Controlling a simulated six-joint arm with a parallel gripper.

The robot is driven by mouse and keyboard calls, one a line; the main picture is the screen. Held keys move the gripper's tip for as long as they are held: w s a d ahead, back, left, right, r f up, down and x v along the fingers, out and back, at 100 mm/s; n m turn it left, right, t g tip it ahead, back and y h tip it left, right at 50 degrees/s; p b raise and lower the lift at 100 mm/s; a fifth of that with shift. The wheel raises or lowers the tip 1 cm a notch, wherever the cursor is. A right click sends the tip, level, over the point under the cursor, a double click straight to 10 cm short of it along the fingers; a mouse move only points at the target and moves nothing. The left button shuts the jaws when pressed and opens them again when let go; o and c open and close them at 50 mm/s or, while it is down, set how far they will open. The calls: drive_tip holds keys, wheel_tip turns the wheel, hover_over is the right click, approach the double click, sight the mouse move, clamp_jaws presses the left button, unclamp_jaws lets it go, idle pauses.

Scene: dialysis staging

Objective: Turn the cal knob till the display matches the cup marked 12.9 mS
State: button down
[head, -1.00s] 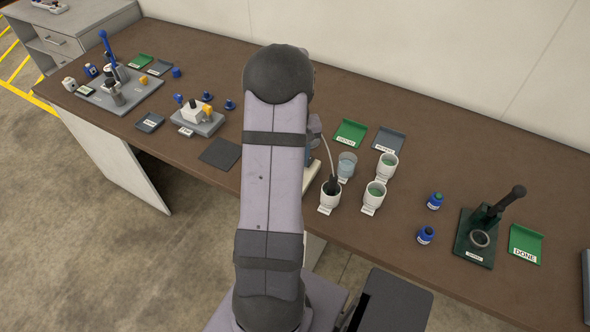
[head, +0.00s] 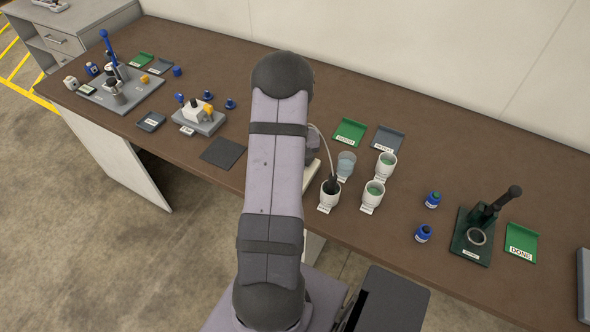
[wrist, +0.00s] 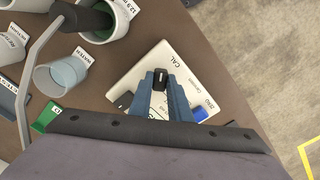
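The white meter (wrist: 195,62) lies under my gripper (wrist: 160,80) in the wrist view, with "CAL" and "ZERO" printed on it. The black cal knob (wrist: 160,77) is between my blue fingertips. The gap is about as narrow as the knob, but I cannot tell whether the fingers press on it. A cup (wrist: 112,32) with green liquid holds the dark probe (wrist: 88,20); its label seems to read 12.9 mS. The probe cup also shows in the head view (head: 329,200). I see no readable display. My arm hides most of the meter in the head view.
A water cup (head: 346,160) and two white cups (head: 386,166) (head: 373,197) stand close to the probe cup. The probe's cable (wrist: 38,55) arches nearby. Green (head: 349,131) and grey (head: 389,138) trays lie behind. A blue button (wrist: 200,113) sits beside the fingers.

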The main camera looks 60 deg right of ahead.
drive_tip(key=shift+m, duration=0.8)
drive_tip(key=c, duration=1.6)
unclamp_jaws()
drive_tip(key=shift+c, duration=0.2)
drive_tip(key=shift+r, duration=0.1)
drive_tip(key=shift+r+b, duration=1.35)
drive_tip(key=shift+r, duration=2.25)
